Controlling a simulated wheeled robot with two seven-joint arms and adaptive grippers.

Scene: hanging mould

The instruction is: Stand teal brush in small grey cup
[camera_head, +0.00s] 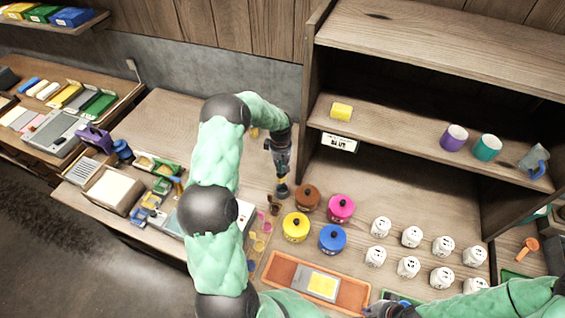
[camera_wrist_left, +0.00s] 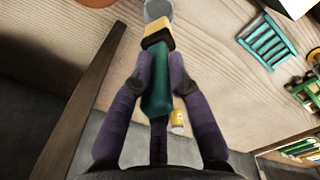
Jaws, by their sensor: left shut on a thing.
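My left gripper (camera_head: 281,168) is shut on the teal brush and points down over the wooden worktop. In the left wrist view, the fingers (camera_wrist_left: 158,85) close on the brush's teal handle (camera_wrist_left: 157,95), with a yellow band (camera_wrist_left: 156,32) beyond them. A pale grey piece (camera_wrist_left: 158,9) shows past the band at the top edge; I cannot tell whether it is bristles or the small grey cup. The brush's lower end (camera_head: 282,188) is near the worktop in the head view; contact is unclear. My right gripper (camera_head: 388,308) is partly visible at the bottom edge, its jaws unclear.
Brown, pink, yellow and blue lidded pots (camera_head: 333,238) stand right of the brush. Several white faced pots (camera_head: 411,266) stand farther right. Small coloured cups (camera_head: 262,228) sit close below the brush.

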